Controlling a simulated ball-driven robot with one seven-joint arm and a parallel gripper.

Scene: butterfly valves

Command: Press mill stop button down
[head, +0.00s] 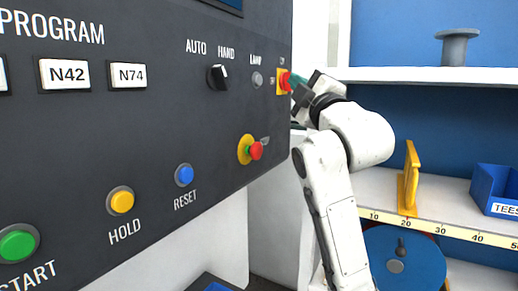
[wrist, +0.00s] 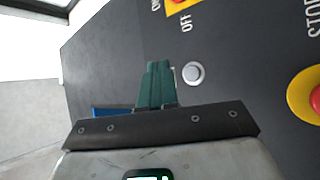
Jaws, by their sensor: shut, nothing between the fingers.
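The stop button is a red mushroom head on a yellow ring (head: 246,150), low on the right of the dark panel. In the wrist view its red head (wrist: 315,99) is cut by the right edge, with STOP lettering above it. My gripper (head: 298,88) has teal fingers, shut and empty, up and to the right of the button in the head view. In the wrist view the closed fingers (wrist: 157,66) are left of the button and apart from it. In the head view the fingertips overlap the red and yellow ON/OFF switch (head: 283,81); I cannot tell if they touch it.
A pale round lamp (head: 257,79) is left of the switch; it also shows in the wrist view (wrist: 193,73). The AUTO/HAND knob (head: 217,76), blue RESET (head: 184,175) and yellow HOLD (head: 120,201) buttons share the panel. Shelves (head: 430,75) stand to the right.

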